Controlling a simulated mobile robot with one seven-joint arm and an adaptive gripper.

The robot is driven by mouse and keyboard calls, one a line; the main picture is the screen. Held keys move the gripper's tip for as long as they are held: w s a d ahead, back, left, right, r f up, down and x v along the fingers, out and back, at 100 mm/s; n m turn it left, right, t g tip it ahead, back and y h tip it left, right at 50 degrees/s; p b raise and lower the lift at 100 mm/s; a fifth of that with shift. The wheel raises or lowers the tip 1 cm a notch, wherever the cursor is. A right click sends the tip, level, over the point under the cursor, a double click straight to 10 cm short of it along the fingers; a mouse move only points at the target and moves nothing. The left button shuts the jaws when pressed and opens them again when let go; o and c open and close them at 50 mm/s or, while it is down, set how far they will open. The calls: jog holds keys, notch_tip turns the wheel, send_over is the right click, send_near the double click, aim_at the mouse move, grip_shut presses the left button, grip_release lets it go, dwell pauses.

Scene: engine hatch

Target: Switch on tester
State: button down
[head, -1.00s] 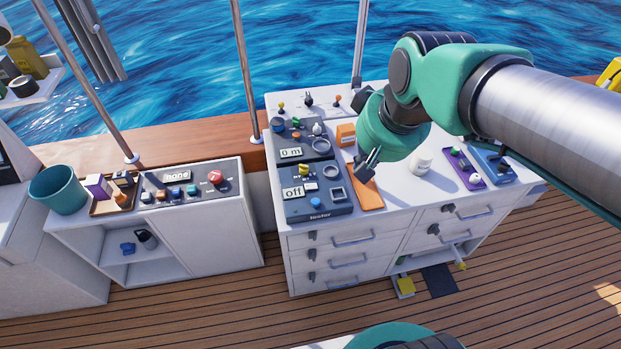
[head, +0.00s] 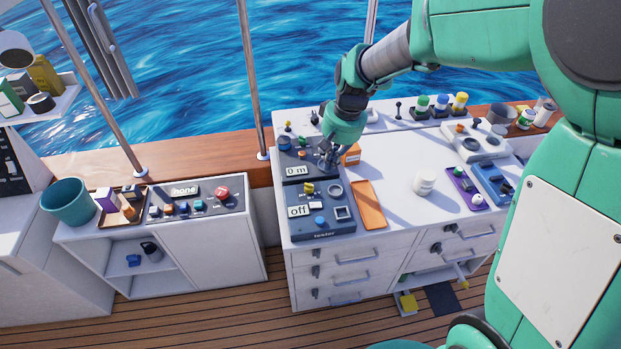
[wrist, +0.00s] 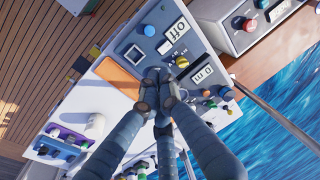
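The tester (head: 331,226) is a dark blue-grey panel at the front left of the white cabinet top. Its display (head: 299,211) reads "off". It carries a yellow switch (head: 308,188), a blue round button (head: 319,221), a square frame and a round ring. In the wrist view the tester (wrist: 163,52) lies just beyond my fingertips, with the yellow switch (wrist: 181,62) right of them. My gripper (head: 327,157) is above the right edge of the panel behind the tester. Its fingers (wrist: 158,80) look drawn together with nothing between them.
The panel behind (head: 292,160) displays "0 m". An orange tray (head: 370,206) lies right of the tester, and an orange box (head: 351,155) stands behind it. A white jar (head: 425,182) stands farther right. Another panel (head: 196,197) reading "none" sits on the left cabinet.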

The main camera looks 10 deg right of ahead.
jog(key=g+p, duration=0.1)
send_over(314, 205)
jog(key=d, duration=0.3)
notch_tip(314, 205, down, 9)
jog(key=shift+a, duration=0.2)
jog(key=shift+f, duration=0.1)
jog(key=f, duration=0.4)
jog(key=a+f, duration=0.1)
jog(key=f, duration=0.4)
jog(key=a+f+b, duration=0.1)
jog(key=f, duration=0.3)
jog(key=shift+f, duration=0.25)
